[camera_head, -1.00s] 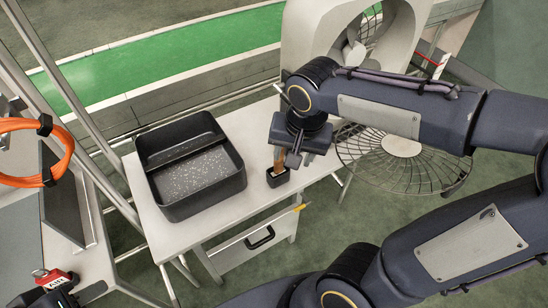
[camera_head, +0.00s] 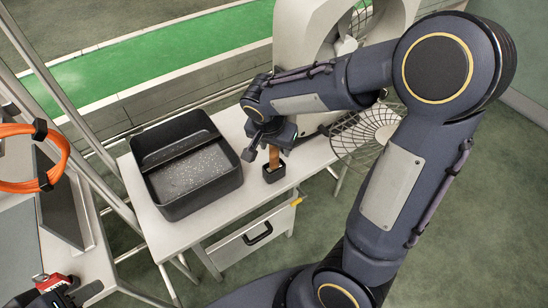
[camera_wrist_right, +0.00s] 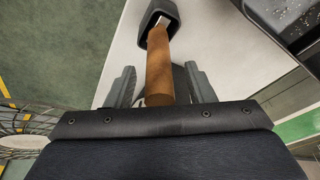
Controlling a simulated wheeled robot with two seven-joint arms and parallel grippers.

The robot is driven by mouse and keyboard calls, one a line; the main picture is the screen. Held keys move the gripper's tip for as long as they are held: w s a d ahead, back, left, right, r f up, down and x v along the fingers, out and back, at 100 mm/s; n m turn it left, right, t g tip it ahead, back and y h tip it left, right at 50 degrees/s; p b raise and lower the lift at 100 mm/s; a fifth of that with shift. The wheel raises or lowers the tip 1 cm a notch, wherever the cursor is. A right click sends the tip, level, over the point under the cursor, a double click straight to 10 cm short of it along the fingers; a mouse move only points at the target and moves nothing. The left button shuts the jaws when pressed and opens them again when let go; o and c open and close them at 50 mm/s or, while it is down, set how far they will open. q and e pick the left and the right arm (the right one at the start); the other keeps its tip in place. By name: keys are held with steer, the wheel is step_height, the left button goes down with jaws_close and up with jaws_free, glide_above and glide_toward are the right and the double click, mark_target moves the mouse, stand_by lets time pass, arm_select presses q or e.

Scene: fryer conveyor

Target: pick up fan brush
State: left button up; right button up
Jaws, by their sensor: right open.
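The fan brush shows as a brown handle (camera_head: 274,156) standing up from a small black holder (camera_head: 273,173) on the white table. Its bristle end is hidden in the holder. My right gripper (camera_head: 262,148) is at the upper part of the handle. In the right wrist view, the handle (camera_wrist_right: 159,65) lies between the two spread fingers of my right gripper (camera_wrist_right: 160,87), with gaps on both sides. What appears to be my left gripper (camera_head: 62,292) is at the lower left edge, beside a red object; its jaws cannot be made out.
A large black tray (camera_head: 226,183) stands on the white table (camera_head: 150,212) left of the holder. A wire basket (camera_head: 357,140) is right of the table. A drawer (camera_head: 246,241) is below. An orange cable (camera_head: 60,160) hangs at the left.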

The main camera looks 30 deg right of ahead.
jaws_close()
stand_by(0.3)
steer(key=shift+r, duration=0.1)
